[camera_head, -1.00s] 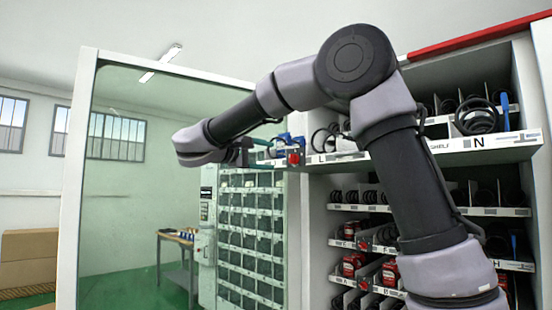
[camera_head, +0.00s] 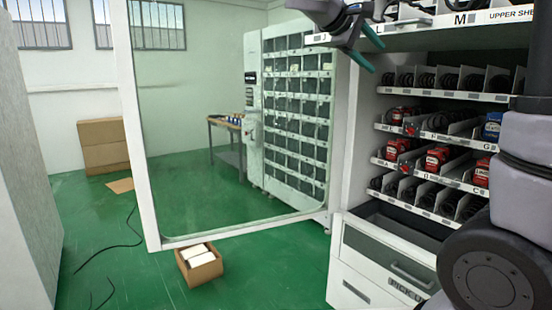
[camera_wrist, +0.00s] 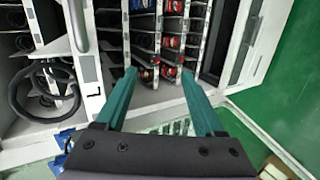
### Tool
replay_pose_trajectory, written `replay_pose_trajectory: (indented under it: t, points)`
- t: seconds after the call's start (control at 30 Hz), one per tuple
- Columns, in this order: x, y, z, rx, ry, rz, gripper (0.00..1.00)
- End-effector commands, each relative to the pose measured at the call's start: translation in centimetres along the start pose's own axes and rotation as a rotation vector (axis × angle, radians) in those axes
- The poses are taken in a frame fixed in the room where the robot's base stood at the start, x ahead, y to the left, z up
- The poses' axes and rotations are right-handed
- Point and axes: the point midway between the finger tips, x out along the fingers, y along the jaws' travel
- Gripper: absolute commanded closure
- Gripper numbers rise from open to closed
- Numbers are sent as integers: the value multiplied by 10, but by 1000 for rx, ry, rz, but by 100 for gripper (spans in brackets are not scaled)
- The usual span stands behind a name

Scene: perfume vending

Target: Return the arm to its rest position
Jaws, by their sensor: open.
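My gripper (camera_wrist: 157,78) is open and empty in the wrist view, with its two teal fingers apart. In the head view my gripper (camera_head: 368,48) shows at the top, in front of the upper shelf's left end. My arm's dark and grey links fill the right edge of the head view. The vending cabinet's shelves (camera_head: 447,95) hold coils and several red boxes (camera_head: 436,158). In the wrist view the shelf lanes lie beyond the fingers, with a black coil (camera_wrist: 45,92) at the left.
The glass door (camera_head: 215,130) of the cabinet stands open to the left. A pick-up drawer (camera_head: 390,248) is below the shelves. An open cardboard box (camera_head: 199,266) sits on the green floor, near a black cable (camera_head: 115,244). Floor at left is mostly clear.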

Motion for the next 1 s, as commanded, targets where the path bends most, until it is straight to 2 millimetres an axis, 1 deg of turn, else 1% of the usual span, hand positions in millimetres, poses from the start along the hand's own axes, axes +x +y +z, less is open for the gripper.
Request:
replay_pose_trajectory:
  t: [0.03,0.1,0.17,0.2,0.3,0.4,0.5,0.53,0.6,0.7,0.83,1.0]
  points:
    - [14,-9,27,35,-12,-94,30]
    - [27,-30,58,94,-17,-235,30]
    - [33,-49,82,159,-15,-354,30]
    - [35,-62,96,210,-12,-432,30]
    - [32,-95,124,363,5,-617,30]
    - [21,-124,143,549,32,-784,30]
    - [9,-144,153,747,65,-918,30]
    - [6,-147,155,803,75,-951,30]
    - [-1,-154,157,922,95,-1013,30]
    - [-7,-158,157,1050,119,-1071,30]
    - [-11,-160,157,1130,132,-1105,30]
    - [-11,-160,157,1140,134,-1110,30]
